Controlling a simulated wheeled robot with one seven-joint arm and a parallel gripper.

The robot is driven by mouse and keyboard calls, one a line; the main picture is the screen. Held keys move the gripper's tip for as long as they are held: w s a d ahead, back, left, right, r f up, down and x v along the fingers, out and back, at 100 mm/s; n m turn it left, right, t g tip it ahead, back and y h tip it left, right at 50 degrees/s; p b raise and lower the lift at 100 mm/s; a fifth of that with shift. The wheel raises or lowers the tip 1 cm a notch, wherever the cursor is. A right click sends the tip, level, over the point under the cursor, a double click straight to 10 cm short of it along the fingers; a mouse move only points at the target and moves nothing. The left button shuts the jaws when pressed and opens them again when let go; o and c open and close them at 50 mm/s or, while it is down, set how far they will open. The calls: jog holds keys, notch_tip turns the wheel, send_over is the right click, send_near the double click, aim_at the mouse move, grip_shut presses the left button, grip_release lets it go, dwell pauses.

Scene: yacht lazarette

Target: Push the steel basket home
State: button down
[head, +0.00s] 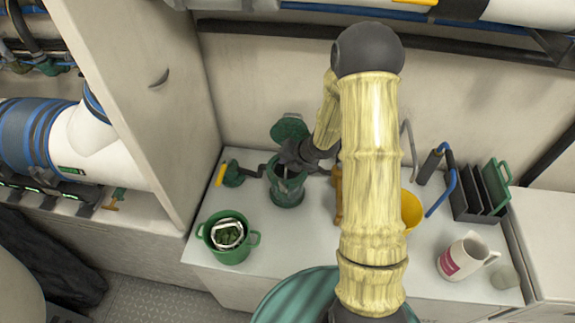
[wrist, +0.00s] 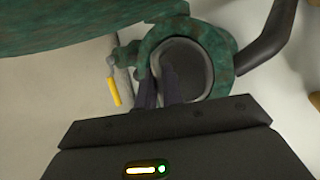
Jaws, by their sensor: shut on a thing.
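A green strainer housing (head: 287,192) stands on the white bench top, its round green lid (head: 289,128) swung up at the back. In the wrist view the open mouth of the housing (wrist: 220,45) shows a grey steel basket (wrist: 190,62) sitting inside it. My gripper (head: 290,166) reaches down into the mouth from above. In the wrist view its dark fingers (wrist: 165,88) are shut on the near left rim of the basket. How deep the basket sits is hidden.
A green bucket (head: 232,252) with a pale metallic thing inside stands front left. A yellow-handled valve (head: 231,174) is left of the housing. A tall pale panel rises at left.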

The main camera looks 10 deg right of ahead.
jog(key=shift+w+f, duration=0.1)
jog(key=shift+f, duration=0.85)
jog(key=c, duration=1.5)
grip_release()
jog(key=shift+c, duration=0.2)
jog(key=p+v, duration=0.1)
jog(key=v, duration=1.1)
